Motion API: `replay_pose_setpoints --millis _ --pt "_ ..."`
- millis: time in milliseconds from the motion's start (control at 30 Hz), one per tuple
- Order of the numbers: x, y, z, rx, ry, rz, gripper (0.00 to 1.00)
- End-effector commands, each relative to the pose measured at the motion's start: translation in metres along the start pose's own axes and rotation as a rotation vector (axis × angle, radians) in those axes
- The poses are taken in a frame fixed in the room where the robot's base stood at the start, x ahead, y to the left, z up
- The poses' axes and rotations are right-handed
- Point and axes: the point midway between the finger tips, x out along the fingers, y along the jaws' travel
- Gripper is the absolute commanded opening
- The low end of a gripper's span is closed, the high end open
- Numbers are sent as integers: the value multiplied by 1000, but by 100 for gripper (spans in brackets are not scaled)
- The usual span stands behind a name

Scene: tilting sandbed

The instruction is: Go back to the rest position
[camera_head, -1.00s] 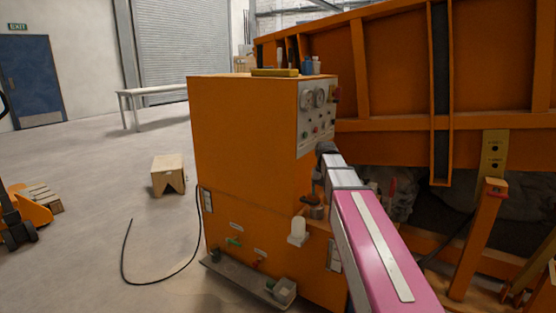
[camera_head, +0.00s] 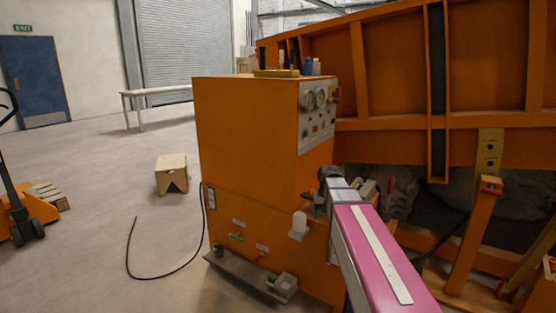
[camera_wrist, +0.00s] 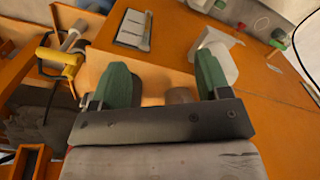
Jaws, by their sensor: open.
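My gripper (camera_wrist: 160,84) shows in the wrist view with its two green-padded fingers wide apart. It is open, with nothing held between the fingers. An orange cabinet wall (camera_wrist: 185,60) lies beyond it. In the head view my pink and white arm reaches from the lower right toward the right side of the orange control cabinet (camera_head: 245,135). The arm's far end is beside the cabinet, below the gauge panel (camera_head: 317,112). The fingers cannot be made out clearly in the head view.
The large orange tilting bed frame (camera_head: 390,122) stands behind and right of the arm, with an orange strut (camera_head: 473,235) close by. A white cup-like part (camera_head: 299,226) sticks out from the cabinet. A black cable (camera_head: 165,276) lies on the floor. A wooden stool (camera_head: 171,174) stands left on open floor.

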Motion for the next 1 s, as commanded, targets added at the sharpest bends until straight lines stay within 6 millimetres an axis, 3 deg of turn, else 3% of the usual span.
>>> replay_pose_setpoints --millis 400,600,733,1000 --pt "109 5 110 -31 -2 0 70" --pt "141 7 151 -43 2 0 70" --pt "150 8 163 -47 3 0 70" --pt "153 8 164 -48 5 0 70"
